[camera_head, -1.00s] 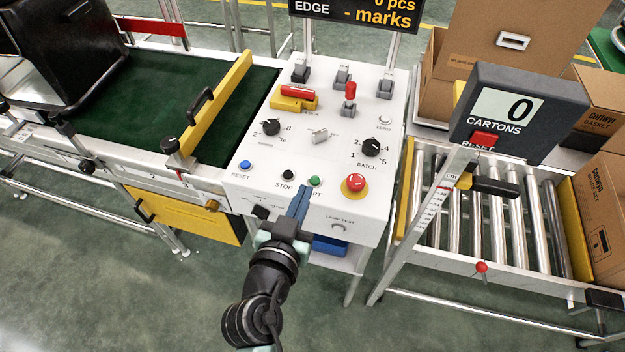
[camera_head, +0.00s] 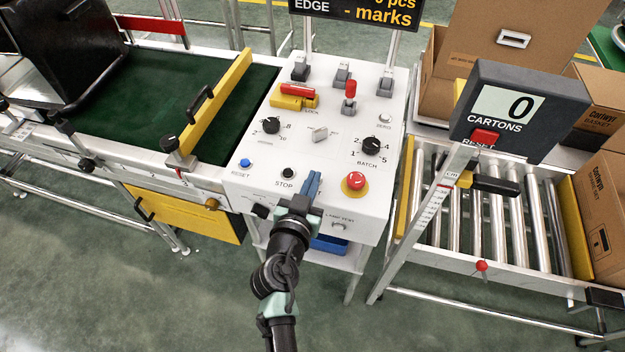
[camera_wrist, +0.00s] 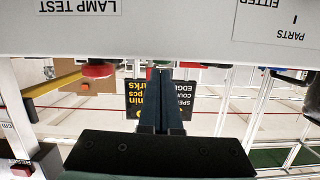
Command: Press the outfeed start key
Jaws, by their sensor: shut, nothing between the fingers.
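The white control panel (camera_head: 240,178) has a lower row of keys: a blue RESET key (camera_head: 245,163) and a black STOP key (camera_head: 289,173). The green start key to the right of STOP is hidden behind my gripper (camera_head: 314,175). My gripper's blue fingers are together and empty, with their tips over that key's spot. I cannot tell whether they touch it.
A red emergency stop (camera_head: 355,182) on a yellow base sits close right of my fingers. Knobs, a red-capped switch (camera_head: 350,91) and a red key lever lie farther back. A green belt (camera_head: 160,90) is left; rollers (camera_head: 480,235) and a cartons counter (camera_head: 515,110) are right.

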